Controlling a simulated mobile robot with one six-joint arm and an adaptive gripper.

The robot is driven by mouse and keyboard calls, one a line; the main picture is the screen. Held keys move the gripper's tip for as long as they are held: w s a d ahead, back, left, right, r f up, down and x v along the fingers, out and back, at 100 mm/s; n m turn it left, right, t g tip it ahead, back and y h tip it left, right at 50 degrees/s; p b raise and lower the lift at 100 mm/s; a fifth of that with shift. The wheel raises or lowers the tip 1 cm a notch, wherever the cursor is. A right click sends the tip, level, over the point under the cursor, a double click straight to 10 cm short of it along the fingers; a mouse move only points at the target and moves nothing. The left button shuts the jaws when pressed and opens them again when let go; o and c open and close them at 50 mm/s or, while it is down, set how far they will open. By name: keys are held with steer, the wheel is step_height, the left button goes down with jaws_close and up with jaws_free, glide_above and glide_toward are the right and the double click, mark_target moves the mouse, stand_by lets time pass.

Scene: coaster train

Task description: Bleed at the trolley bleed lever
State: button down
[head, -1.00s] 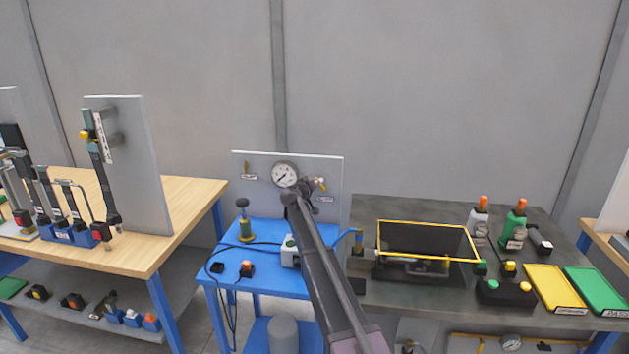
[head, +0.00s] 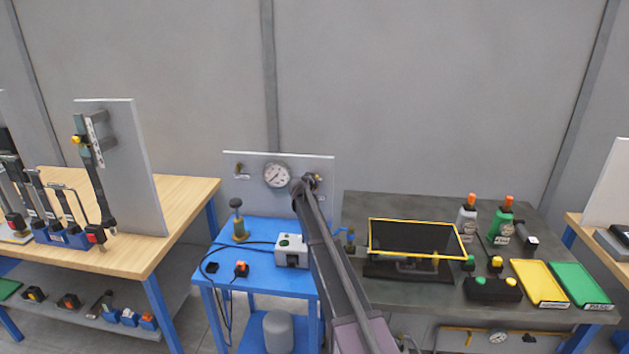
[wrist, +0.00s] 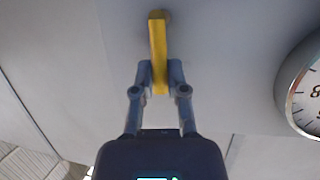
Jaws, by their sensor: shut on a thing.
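The bleed lever is a yellow bar (wrist: 158,45) on the grey panel, seen in the wrist view. My gripper (wrist: 160,78) is shut on its lower end, one finger on each side. In the head view my gripper (head: 309,183) is at the upright panel (head: 240,196), just right of the round gauge (head: 277,175). Only a small yellow bit of the lever (head: 318,177) shows there, the rest hidden behind my gripper. The gauge also shows at the right edge of the wrist view (wrist: 306,88).
The blue trolley (head: 232,262) carries a brass-and-black fitting (head: 239,227), a white box (head: 292,252) and a looping black cable. A wooden bench (head: 185,205) with tools stands left. A dark bench (head: 370,205) with a yellow-framed cover (head: 415,238), bottles and trays stands right.

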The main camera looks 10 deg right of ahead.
stand_by(0.3)
steer(key=c, duration=0.7)
jaws_free()
steer(key=shift+o, duration=0.2)
steer(key=s+a+f+n+t+h+b, duration=0.15)
steer(key=s+a+n+h+b, duration=0.25)
steer(key=s+a+n+b, duration=0.55)
steer(key=s+d+f+g+p, duration=0.1)
steer(key=s+g+p, duration=0.1)
steer(key=s, duration=0.4)
steer(key=s+d+f+n+g+y+p, duration=0.1)
steer(key=s+g+p, duration=0.1)
steer(key=s, duration=0.5)
steer(key=s+d+f+n+g+y+p, duration=0.1)
steer(key=s+f+g+p, duration=0.1)
steer(key=s+p, duration=0.2)
steer(key=shift+s+d+g, duration=0.25)
steer(key=shift+s+g, duration=0.1)
steer(key=shift+s, duration=1.05)
